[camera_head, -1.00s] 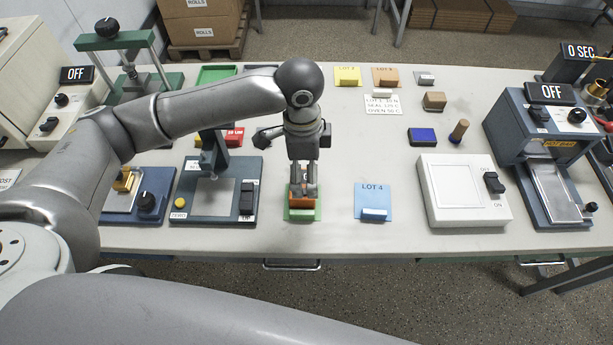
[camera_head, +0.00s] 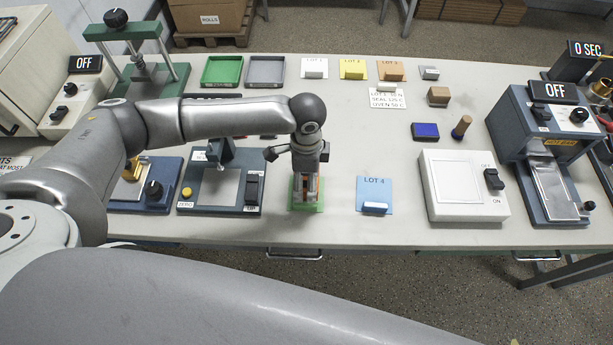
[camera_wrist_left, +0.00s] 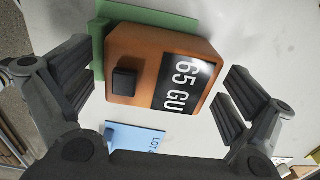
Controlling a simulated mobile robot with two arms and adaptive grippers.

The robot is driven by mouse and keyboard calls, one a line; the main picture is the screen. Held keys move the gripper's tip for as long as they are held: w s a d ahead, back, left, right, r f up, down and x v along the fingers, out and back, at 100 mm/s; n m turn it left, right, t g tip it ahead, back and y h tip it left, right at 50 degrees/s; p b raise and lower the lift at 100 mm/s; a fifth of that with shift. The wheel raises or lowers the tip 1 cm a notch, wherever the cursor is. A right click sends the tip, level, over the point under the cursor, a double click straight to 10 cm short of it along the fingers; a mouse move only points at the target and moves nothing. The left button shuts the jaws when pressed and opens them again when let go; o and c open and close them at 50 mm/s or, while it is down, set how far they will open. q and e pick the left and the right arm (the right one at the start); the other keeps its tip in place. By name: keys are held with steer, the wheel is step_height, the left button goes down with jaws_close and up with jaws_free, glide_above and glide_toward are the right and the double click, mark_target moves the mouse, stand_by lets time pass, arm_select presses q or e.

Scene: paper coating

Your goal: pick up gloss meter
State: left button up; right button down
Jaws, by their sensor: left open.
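The gloss meter (camera_wrist_left: 145,48) is an orange box with a dark square button and a black display reading "65 GU". It sits on a green card (camera_wrist_left: 150,14) on the bench. My left gripper (camera_wrist_left: 165,92) is open, with one finger on each side of the meter in the left wrist view. Some space shows between the right finger and the meter; the left finger is close to its side, contact unclear. In the head view the left gripper (camera_head: 306,196) points down over the green card and mostly hides the meter. My right gripper is not in view.
The blue LOT 4 card (camera_head: 372,188) with a small white block lies right of the gripper. A blue device with a ZERO button (camera_head: 222,190) stands close on the left. A white panel device (camera_head: 462,190) is farther right. Trays and LOT cards line the back.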

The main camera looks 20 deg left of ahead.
arm_select(q)
steer(key=shift+f, duration=0.3)
steer(key=c, duration=1.1)
steer(key=shift+r, duration=0.1)
steer(key=shift+c, duration=0.4)
